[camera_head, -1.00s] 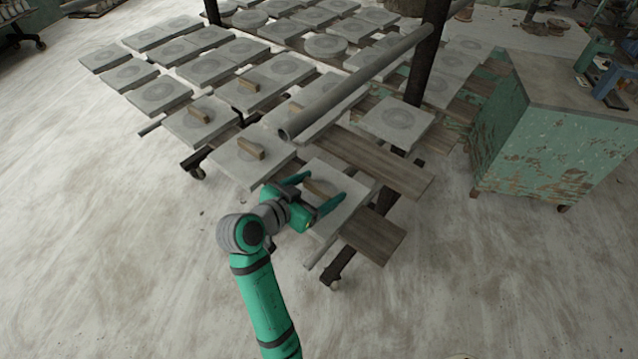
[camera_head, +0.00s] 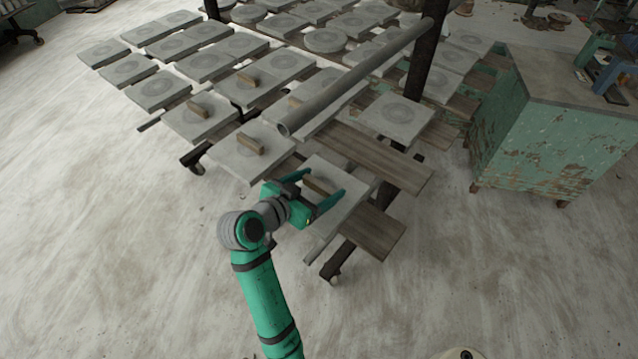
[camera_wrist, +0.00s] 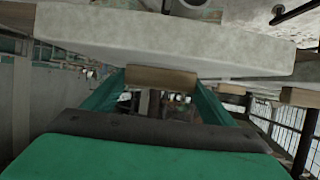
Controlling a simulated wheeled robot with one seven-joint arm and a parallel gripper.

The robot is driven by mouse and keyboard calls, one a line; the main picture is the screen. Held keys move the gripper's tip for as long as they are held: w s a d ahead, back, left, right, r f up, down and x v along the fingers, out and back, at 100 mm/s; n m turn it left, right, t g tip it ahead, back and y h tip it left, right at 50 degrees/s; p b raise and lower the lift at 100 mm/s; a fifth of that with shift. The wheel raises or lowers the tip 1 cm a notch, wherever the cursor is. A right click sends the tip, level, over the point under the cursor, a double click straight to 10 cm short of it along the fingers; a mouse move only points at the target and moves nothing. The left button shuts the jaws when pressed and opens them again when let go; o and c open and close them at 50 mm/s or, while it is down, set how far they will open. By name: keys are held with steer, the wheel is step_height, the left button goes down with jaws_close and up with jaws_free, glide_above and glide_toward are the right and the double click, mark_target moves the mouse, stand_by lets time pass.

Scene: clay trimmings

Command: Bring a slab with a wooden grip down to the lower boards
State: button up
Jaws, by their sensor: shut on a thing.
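My gripper (camera_head: 314,190) is at the near corner of the rack, its green fingers at both ends of a wooden grip (camera_head: 319,184). This grip stands on a grey square slab (camera_head: 347,196). In the wrist view the grip (camera_wrist: 161,78) sits between the fingertips, with the slab (camera_wrist: 170,38) spanning the picture beyond it. I cannot tell whether the slab still rests on its support. Bare brown boards show at the right, one wide (camera_head: 385,165) and one nearer (camera_head: 373,232). Other slabs with grips, such as one to the left (camera_head: 236,152), lie on the rack.
A thick grey pipe (camera_head: 350,82) slants over the slabs to a dark post (camera_head: 421,65). A slab without a grip (camera_head: 398,118) lies beyond the wide board. A worn green cabinet (camera_head: 540,145) stands at right. The floor in front is clear.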

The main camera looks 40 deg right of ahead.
stand_by(0.3)
steer(key=o, duration=1.9)
steer(key=shift+o, duration=0.2)
steer(key=shift+f, duration=0.1)
steer(key=shift+f, duration=0.1)
steer(key=v, duration=1.1)
